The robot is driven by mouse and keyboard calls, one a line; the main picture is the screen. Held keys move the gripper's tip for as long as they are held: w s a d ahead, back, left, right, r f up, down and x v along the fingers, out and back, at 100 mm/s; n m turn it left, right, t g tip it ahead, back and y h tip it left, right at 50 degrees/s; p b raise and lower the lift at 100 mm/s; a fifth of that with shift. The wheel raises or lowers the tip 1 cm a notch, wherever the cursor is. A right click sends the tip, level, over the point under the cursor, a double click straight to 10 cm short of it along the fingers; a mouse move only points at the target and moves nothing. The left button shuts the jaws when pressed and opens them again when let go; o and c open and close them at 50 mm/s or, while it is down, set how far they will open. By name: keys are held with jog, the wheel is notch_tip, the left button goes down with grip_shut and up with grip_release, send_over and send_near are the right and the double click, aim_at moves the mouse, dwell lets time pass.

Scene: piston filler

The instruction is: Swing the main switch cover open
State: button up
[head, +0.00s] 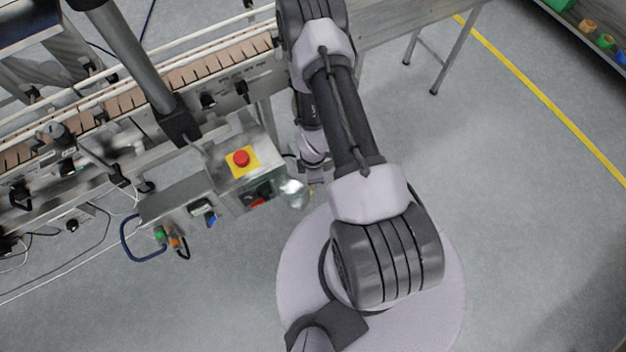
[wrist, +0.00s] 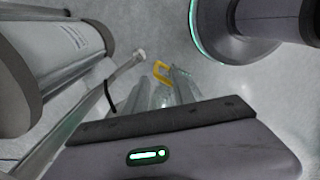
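The control box (head: 228,165) hangs beside the conveyor in the head view. The main switch (head: 260,194), black and red, is on its front side, below the red stop button. A clear cover (head: 292,192) shows just right of the switch, standing out from the box; its exact angle is hard to tell. My gripper (head: 316,180) points down just right of the cover, partly hidden by my arm. In the wrist view my gripper's fingers (wrist: 168,88) look apart, with clear material and a small yellow piece (wrist: 161,71) near their tips. I cannot see whether they touch the cover.
A red stop button (head: 241,158) on a yellow plate tops the box. The conveyor (head: 200,75) runs along the upper left. Cables with green and orange connectors (head: 168,238) hang at the lower left. Open floor (head: 510,210) lies to the right.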

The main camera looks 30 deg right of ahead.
notch_tip(320, 180, up, 9)
jog(key=p, duration=0.2)
jog(key=shift+p, duration=0.3)
